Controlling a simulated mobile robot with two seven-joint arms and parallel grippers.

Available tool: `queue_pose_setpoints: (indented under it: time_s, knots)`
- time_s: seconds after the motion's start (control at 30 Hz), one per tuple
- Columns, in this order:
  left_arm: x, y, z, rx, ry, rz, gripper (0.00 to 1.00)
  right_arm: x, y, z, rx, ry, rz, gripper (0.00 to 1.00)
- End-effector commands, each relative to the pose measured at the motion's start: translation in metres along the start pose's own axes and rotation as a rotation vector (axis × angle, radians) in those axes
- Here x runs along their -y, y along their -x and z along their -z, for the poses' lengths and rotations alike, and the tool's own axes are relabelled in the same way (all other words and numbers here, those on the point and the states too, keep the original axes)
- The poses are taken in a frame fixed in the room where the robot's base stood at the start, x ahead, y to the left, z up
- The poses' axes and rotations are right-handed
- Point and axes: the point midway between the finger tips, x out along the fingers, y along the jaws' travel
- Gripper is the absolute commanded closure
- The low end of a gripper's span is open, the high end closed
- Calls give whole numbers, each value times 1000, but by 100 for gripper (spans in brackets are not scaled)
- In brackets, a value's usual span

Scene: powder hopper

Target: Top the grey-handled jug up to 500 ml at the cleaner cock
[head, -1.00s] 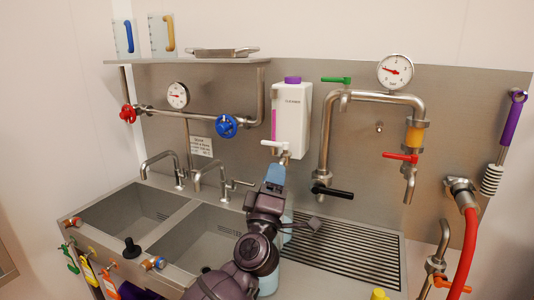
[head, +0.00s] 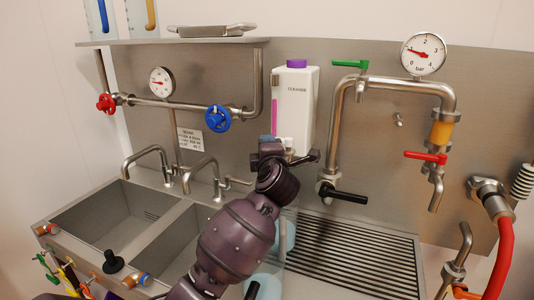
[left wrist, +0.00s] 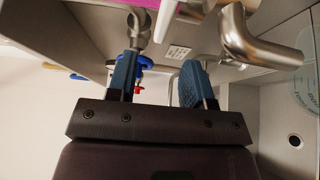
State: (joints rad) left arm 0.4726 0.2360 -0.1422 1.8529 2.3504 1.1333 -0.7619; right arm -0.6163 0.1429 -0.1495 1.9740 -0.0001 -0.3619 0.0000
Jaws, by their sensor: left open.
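The white cleaner container (head: 295,100) with a purple cap hangs on the steel back wall. Its cock below is mostly hidden behind my left gripper (head: 288,150) in the head view. The left gripper is at the height of the cock. In the left wrist view its two blue-padded fingers (left wrist: 157,80) stand apart with nothing clearly between them. A clear jug holding pale blue liquid (head: 284,236) stands below the container, partly hidden by my left arm, with a greyish upright handle beside it. Its level cannot be read. My right gripper is not in view.
A slatted drainer (head: 345,258) lies right of two sinks (head: 118,215). A pipe with a black lever (head: 345,195), red lever (head: 425,157) and gauge (head: 423,53) stands to the right. Blue-handled (head: 103,15) and yellow-handled (head: 150,12) jugs stand on the shelf.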

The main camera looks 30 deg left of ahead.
Motion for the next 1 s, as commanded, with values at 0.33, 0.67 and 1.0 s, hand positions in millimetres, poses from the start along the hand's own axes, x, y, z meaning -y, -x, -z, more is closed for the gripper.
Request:
queue_pose_setpoints:
  time_s: [0.33,0.67,1.0]
  knots:
    - [4,-45,1,-3,0,-1,53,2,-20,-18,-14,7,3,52]
    - [-2,-73,1,-1,0,-2,53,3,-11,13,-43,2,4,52]
    - [0,-77,1,-1,1,-2,53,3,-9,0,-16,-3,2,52]
